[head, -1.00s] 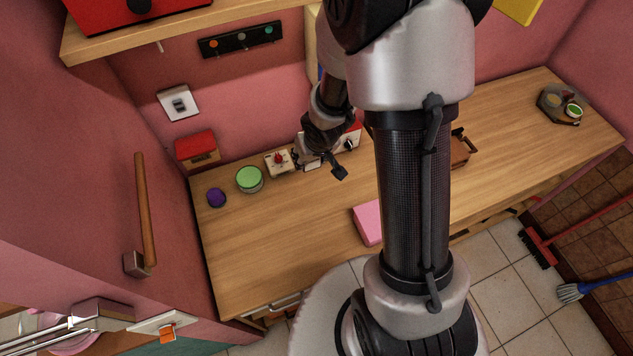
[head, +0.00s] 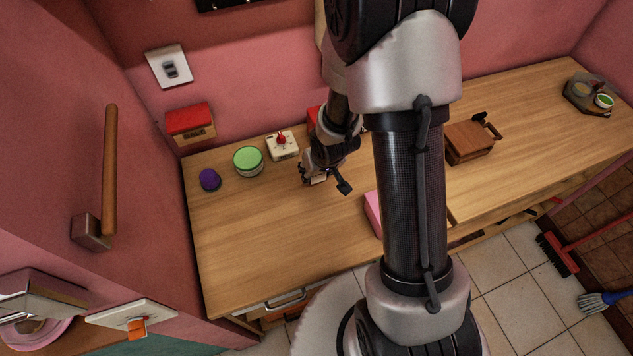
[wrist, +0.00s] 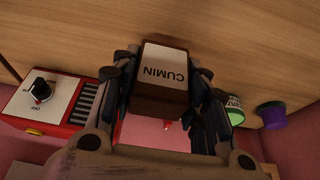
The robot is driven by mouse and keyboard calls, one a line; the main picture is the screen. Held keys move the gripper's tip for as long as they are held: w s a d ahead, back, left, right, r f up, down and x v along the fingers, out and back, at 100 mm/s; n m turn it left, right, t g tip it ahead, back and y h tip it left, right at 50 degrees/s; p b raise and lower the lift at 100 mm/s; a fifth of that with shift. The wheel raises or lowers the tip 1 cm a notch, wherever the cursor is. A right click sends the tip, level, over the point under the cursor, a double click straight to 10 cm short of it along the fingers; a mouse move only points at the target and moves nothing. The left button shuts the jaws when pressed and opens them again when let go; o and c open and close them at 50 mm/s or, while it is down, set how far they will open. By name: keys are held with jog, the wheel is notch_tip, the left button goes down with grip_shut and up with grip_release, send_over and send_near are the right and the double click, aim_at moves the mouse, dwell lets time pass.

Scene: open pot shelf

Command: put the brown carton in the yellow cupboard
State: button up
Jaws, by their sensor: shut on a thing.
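The brown carton (wrist: 163,82) is in my gripper (wrist: 163,100) in the wrist view. Only a small pale patch of the carton (head: 319,179) shows there; the rest is hidden by the gripper. I cannot make out the yellow cupboard in the current views.
A red-and-white appliance (wrist: 50,100) is beside the gripper. The front-left counter is clear.

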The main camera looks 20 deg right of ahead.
aim_at(317, 179)
jog(key=shift+f+b, duration=0.85)
jog(key=shift+f, duration=1.2)
jog(key=shift+f, duration=0.2)
jog(key=o, duration=1)
jog(key=shift+r, duration=0.1)
